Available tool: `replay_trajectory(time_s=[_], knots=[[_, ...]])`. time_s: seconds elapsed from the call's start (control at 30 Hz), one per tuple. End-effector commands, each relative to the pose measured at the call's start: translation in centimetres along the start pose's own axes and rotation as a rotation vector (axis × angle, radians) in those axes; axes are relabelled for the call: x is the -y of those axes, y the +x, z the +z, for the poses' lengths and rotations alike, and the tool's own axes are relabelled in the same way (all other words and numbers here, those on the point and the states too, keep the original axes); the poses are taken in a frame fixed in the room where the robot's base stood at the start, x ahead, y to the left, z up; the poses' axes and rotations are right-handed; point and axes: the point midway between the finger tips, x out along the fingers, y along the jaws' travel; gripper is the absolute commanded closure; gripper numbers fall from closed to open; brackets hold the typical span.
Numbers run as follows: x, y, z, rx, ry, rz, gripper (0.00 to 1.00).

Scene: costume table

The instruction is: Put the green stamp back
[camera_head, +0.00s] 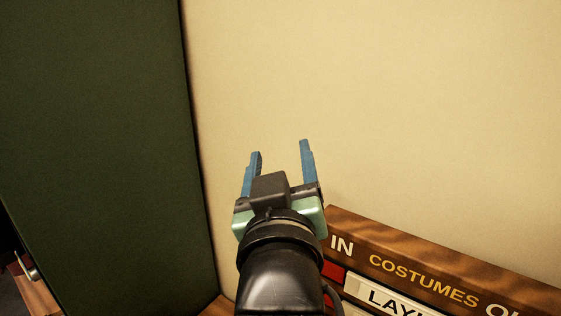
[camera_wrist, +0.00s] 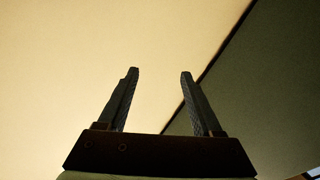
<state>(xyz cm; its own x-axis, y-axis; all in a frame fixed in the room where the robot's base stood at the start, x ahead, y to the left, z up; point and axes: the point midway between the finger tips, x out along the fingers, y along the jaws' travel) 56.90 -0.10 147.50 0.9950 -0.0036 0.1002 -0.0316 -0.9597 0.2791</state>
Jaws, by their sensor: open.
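My gripper (camera_head: 280,152) is open and empty, with its two blue fingers apart and pointing up in front of a plain cream wall. It also shows in the wrist view (camera_wrist: 159,72), with nothing between the fingers. No green stamp shows in either view.
A brown wooden sign or board (camera_head: 440,268) lettered "IN COSTUMES" stands at the lower right, with a white label (camera_head: 385,297) below its top edge. A dark green panel (camera_head: 100,130) fills the left. The cream wall (camera_head: 400,100) is behind my gripper. A wooden edge (camera_head: 35,291) shows at the lower left.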

Motion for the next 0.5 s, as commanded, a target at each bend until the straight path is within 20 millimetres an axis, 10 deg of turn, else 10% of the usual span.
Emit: replay_trajectory(time_s=[0.1,0.2,0.5], knots=[[-2.9,-3.5,-9.8,-0.314,0.121,0.073,0.33],[-4.5,-6.9,-15.2,-0.514,0.197,0.097,0.33],[-5.9,-11.0,-20.0,-0.714,0.271,0.103,0.33]])
